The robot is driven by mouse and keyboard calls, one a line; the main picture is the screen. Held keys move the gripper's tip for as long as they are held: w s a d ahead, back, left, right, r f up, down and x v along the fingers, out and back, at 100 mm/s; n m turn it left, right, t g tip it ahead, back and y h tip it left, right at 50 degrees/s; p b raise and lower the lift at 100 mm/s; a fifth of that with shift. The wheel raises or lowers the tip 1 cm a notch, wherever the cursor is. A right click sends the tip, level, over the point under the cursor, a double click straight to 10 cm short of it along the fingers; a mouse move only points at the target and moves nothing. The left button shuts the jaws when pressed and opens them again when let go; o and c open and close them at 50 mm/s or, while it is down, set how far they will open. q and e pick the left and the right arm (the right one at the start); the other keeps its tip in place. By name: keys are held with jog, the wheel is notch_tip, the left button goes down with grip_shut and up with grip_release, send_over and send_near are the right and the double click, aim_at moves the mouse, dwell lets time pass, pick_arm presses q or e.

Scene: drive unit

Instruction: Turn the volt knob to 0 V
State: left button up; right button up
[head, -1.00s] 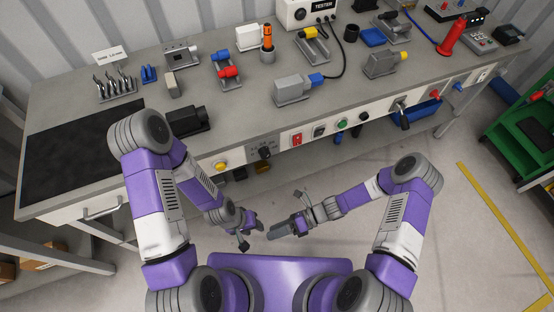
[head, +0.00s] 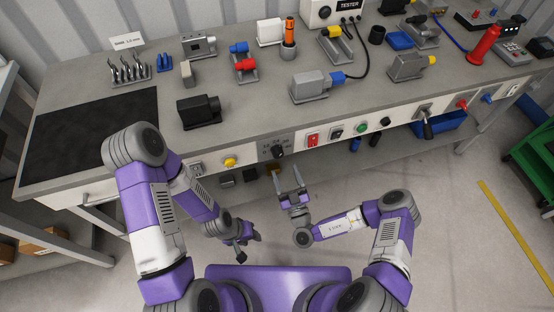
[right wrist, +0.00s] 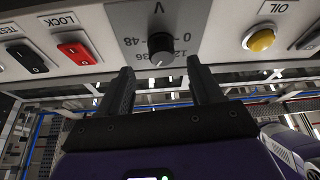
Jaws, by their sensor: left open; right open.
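The volt knob (head: 278,152) is a small dark round knob on a grey plate on the bench's front panel. In the right wrist view the knob (right wrist: 160,47) is above and between my fingertips, with the letter V and dial numbers around it. A light mark shows near its lower edge; I cannot tell its exact setting. My right gripper (head: 287,175) is open and empty, its fingers pointing at the panel just below the knob, apart from it. It also shows in the right wrist view (right wrist: 158,82). My left gripper (head: 248,246) is open and empty, low in front of my base.
On the panel beside the knob are a yellow OIL button (head: 230,162), a red LOCK switch (head: 312,140), a dark switch (head: 337,132) and a green button (head: 361,128). A lever (head: 426,124) sticks out farther right. The floor before the panel is clear.

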aim_at(279, 157)
jog(key=b+x, duration=0.1)
jog(key=x, duration=0.4)
jog(key=shift+w+a+r, duration=0.15)
jog(key=shift+w+a, duration=0.1)
jog(key=shift+w, duration=0.1)
jog(key=c, duration=1.1)
